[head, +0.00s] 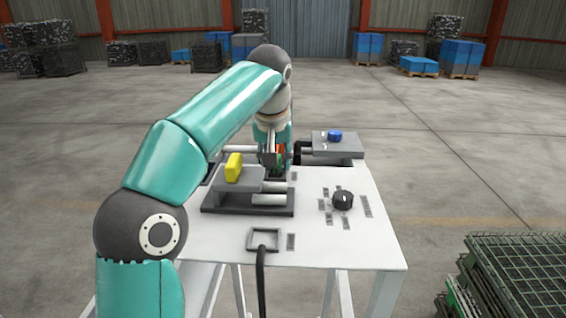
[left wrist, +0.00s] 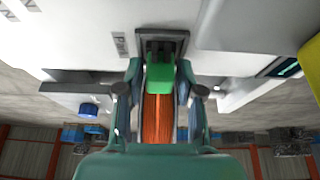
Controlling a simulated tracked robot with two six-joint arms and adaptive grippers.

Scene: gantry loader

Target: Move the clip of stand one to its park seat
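My left gripper (left wrist: 160,70) points down at the table, its fingers standing on either side of a green block (left wrist: 163,76). A narrow gap seems to show on each side of the block. An orange, ribbed part (left wrist: 157,122) lies between the fingers, nearer the camera. The block is at a dark rectangular seat frame (left wrist: 178,36) with a small label beside it that seems to read Park. In the head view my left gripper (head: 275,158) is at the table's far side, partly hiding the seat. Whether the block is fully down cannot be told. My right gripper is not in view.
The white table (head: 370,235) bears a slide with a yellow block (head: 234,167), a grey plate with a blue knob (head: 335,136), a black dial (head: 343,200) and an empty-looking square frame (head: 254,248) crossed by a black cable (head: 262,285). Green mesh crates (head: 520,265) stand at right.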

